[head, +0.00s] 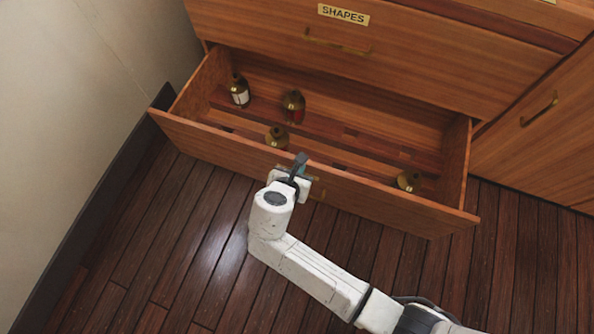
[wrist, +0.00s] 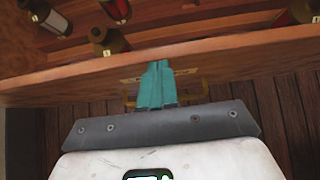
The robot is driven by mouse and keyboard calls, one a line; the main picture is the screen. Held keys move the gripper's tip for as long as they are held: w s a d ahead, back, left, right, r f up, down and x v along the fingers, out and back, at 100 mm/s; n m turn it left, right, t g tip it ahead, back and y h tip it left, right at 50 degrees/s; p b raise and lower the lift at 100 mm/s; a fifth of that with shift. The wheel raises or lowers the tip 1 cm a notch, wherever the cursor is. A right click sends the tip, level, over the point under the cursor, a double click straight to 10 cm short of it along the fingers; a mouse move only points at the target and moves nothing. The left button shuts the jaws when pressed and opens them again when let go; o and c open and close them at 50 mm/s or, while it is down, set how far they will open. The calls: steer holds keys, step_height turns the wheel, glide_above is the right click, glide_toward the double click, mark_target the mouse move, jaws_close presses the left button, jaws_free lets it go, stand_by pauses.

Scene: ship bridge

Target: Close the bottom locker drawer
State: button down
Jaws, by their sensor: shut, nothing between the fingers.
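The bottom locker drawer (head: 400,205) is wooden and stands pulled open from the cabinet in the head view. Its front (wrist: 230,64) crosses the wrist view. My gripper (head: 304,172) is at the middle of the drawer front, on its outer side. Its teal fingers (wrist: 155,70) are shut together with nothing between them. They overlap the drawer front and a brass handle (wrist: 191,98) in the wrist view. I cannot tell whether they touch it.
A shut drawer marked SHAPES (head: 430,60) is above. A wall (head: 70,110) stands at left. The plank floor (head: 170,240) in front is clear.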

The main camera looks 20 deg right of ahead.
steer(key=w+d+b, duration=0.1)
steer(key=w+d, duration=1.6)
steer(key=w, duration=0.5)
steer(key=shift+d, duration=0.2)
steer(key=shift+f, duration=0.1)
